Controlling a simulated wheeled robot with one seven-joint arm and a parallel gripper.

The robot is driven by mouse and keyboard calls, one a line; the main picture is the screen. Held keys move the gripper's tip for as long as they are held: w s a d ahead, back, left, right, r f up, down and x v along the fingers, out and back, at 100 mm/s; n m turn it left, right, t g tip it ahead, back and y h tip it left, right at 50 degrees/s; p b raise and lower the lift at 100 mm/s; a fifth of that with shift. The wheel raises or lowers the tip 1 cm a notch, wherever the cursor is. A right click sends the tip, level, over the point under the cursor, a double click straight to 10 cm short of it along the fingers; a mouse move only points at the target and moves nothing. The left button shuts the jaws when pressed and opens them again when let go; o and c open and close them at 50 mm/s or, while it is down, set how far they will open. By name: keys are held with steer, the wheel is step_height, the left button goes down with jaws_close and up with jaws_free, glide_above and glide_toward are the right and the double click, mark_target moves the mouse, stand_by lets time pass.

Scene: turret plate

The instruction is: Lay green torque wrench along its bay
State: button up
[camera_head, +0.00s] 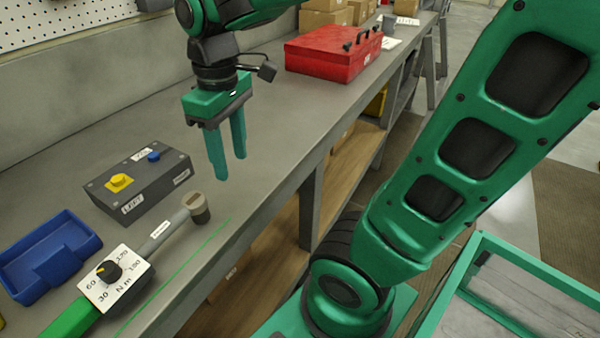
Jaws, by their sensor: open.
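The torque wrench lies on the grey bench at the lower left, with its green handle (72,319) cut off by the picture's bottom edge. Its grey shaft runs up and right to a round dark head (198,206). A white plate with a black knob (109,270) and N m numbers covers its middle; I cannot tell what the plate is fixed to. A thin green line (190,262) runs beside the wrench near the bench's front edge; I cannot tell whether it marks the bay. My gripper (229,167) is open and empty, pointing down above the bench, up and right of the head.
A grey box with yellow and blue buttons (138,183) stands behind the wrench. A blue tray (47,254) lies left of it. A red toolbox (325,55) and cardboard boxes (325,14) stand farther back. The bench (280,105) is clear between my gripper and the toolbox.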

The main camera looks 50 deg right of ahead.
steer(key=s+d+f+m, duration=0.3)
steer(key=s+d+m, duration=0.2)
steer(key=s+d, duration=0.1)
steer(key=s+d+f+m, duration=0.3)
steer(key=s+d+m, duration=0.3)
steer(key=d, duration=0.2)
steer(key=shift+s+f, duration=0.3)
steer(key=shift+f, duration=0.05)
steer(key=shift+w+d+f, duration=0.1)
steer(key=shift+w+f, duration=0.05)
steer(key=shift+w, duration=0.5)
steer(key=shift+c, duration=0.3)
